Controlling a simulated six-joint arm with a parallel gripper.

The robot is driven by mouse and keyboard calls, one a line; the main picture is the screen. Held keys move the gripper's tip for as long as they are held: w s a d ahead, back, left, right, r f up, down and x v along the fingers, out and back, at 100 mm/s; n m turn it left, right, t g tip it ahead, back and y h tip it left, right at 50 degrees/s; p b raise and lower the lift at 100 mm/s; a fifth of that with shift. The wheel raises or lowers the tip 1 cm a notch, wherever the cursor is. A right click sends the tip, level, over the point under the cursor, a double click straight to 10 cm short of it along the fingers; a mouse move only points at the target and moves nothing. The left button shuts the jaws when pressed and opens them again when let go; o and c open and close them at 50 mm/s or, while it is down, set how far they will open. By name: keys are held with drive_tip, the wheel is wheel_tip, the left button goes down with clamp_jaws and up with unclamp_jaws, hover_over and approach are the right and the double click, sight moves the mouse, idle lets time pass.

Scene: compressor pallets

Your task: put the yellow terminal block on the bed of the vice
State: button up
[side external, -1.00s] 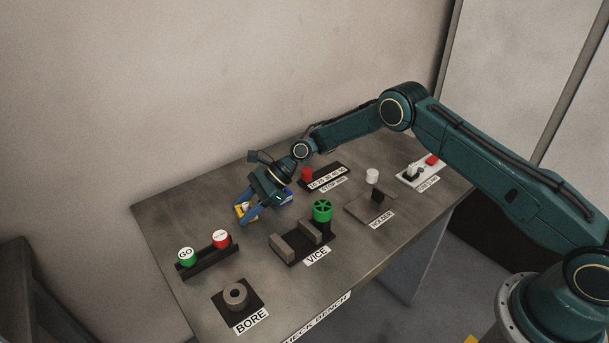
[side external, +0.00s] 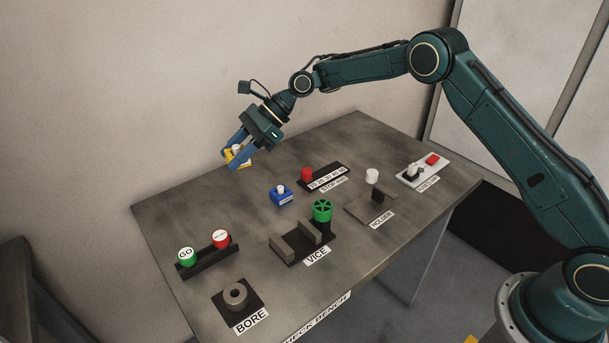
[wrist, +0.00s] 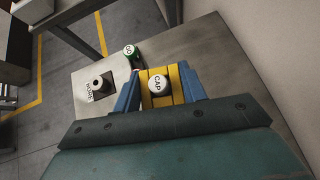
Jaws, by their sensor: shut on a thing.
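The yellow terminal block (side external: 237,156) is held up above the back left of the bench. My gripper (side external: 240,152) is shut on it, with one blue finger on each side. In the wrist view the yellow block (wrist: 174,78) sits between the blue fingers of my gripper (wrist: 160,90), and a white round top marked CAP (wrist: 158,85) shows on it. The vice (side external: 283,248) stands on the bench, lower right of my gripper in the side view. It has two dark upright jaws with an empty gap between them and a green handwheel (side external: 322,211).
A blue block (side external: 281,196) with a white top stands behind the vice. The GO and red button strip (side external: 207,257) is left of the vice, the bore (side external: 236,296) in front. The holder (side external: 370,206), stop strip (side external: 325,178) and switch plate (side external: 423,170) are to the right.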

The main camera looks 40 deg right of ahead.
drive_tip(key=shift+r, duration=1.35)
drive_tip(key=shift+d+r, duration=0.1)
drive_tip(key=shift+d+r+m+t, duration=0.25)
drive_tip(key=shift+d+m+t, duration=0.15)
drive_tip(key=shift+d, duration=0.1)
drive_tip(key=shift+d+r+m+t, duration=0.2)
drive_tip(key=shift+d+m+t, duration=0.1)
drive_tip(key=shift+d+m, duration=0.15)
drive_tip(key=s+d+m+t+h, duration=0.3)
drive_tip(key=s+d+m, duration=0.2)
drive_tip(key=s+d, duration=0.2)
drive_tip(key=s+d+m+t+h, duration=0.3)
drive_tip(key=s+d, duration=0.4)
drive_tip(key=d, duration=0.5)
drive_tip(key=m+h, duration=0.1)
drive_tip(key=m, duration=0.1)
drive_tip(key=shift+d+m+t, duration=0.25)
drive_tip(key=shift+m+t, duration=0.1)
drive_tip(key=shift+t, duration=0.05)
